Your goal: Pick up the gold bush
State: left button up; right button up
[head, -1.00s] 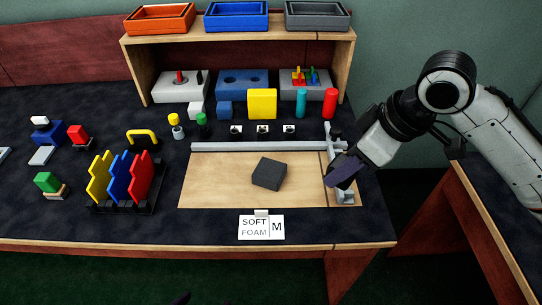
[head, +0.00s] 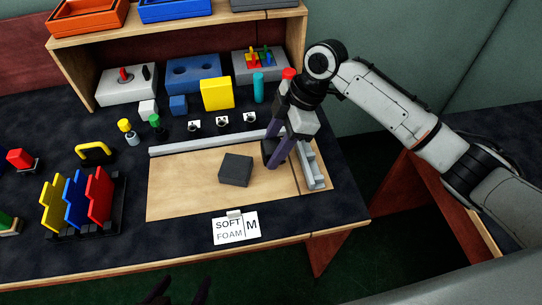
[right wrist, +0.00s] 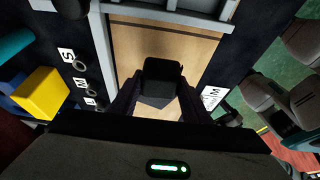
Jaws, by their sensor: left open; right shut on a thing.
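I cannot make out a bush of gold colour in these views. My right gripper (head: 277,152) is over the right part of the wooden board, its purple fingers pointing down. It is shut on a black block-like thing (right wrist: 162,78), which shows between the fingers in the right wrist view and beside them in the head view (head: 267,150). A dark grey foam block (head: 236,170) lies on the board to the left of this gripper. My left gripper (head: 180,292) shows only its dark fingertips at the bottom edge, apart and empty.
The wooden board (head: 180,190) has a grey rail (head: 205,143) behind it and a SOFT FOAM card (head: 236,229) in front. A yellow block (head: 217,93) and teal cylinder (head: 258,87) stand behind. A rack of coloured plates (head: 112,222) is at left.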

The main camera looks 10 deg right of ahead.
jog(key=shift+f, duration=1.9)
jog(key=shift+f, duration=0.15)
jog(key=o, duration=1)
jog(key=shift+o, duration=0.2)
